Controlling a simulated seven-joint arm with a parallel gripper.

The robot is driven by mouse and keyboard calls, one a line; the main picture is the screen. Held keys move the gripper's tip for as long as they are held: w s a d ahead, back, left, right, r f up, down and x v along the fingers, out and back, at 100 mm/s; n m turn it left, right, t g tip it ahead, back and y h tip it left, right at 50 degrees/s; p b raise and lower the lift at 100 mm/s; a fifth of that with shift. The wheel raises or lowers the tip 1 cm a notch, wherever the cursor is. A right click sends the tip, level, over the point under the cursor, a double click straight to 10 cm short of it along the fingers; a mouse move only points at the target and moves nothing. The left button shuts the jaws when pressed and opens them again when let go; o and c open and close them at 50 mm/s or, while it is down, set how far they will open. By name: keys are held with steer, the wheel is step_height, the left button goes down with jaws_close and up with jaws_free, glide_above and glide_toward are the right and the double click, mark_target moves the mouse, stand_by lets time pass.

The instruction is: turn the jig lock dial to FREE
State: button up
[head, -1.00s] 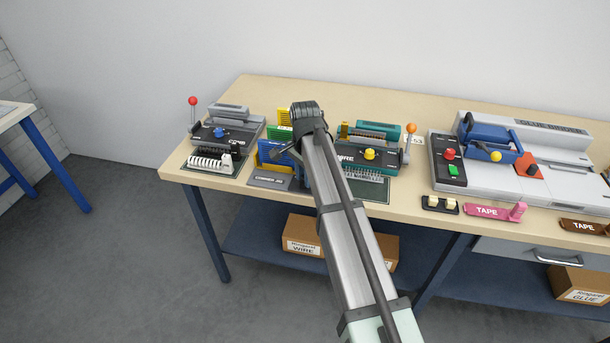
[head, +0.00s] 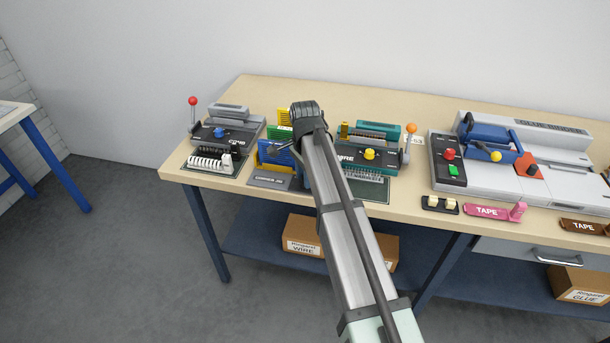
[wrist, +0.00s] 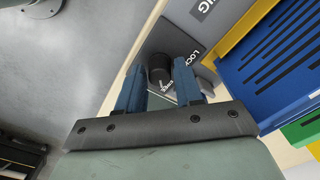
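The jig lock dial is a round black knob (wrist: 159,68) with white marking on its side, in the wrist view. It sits on the grey jig base (wrist: 181,38), beside white lettering that reads LOCK. My gripper (wrist: 159,72) has two blue fingers, set apart, one on each side of the dial. Small gaps seem to show between fingers and dial; contact is unclear. The dial's exact setting cannot be read. In the head view, the grey jig base (head: 268,181) shows left of my arm, which hides the dial and my fingertips.
Blue and yellow jig plates (wrist: 270,65) stand close to the right of the fingers in the wrist view. A grey punch machine (head: 222,132) stands left, a green one (head: 372,150) right. A large binder (head: 545,180) is further right. The table's front edge is near.

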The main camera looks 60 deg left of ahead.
steer(key=o, duration=0.3)
step_height(320, 180, up, 14)
steer(key=shift+f, duration=0.1)
stand_by(0.7)
stand_by(0.4)
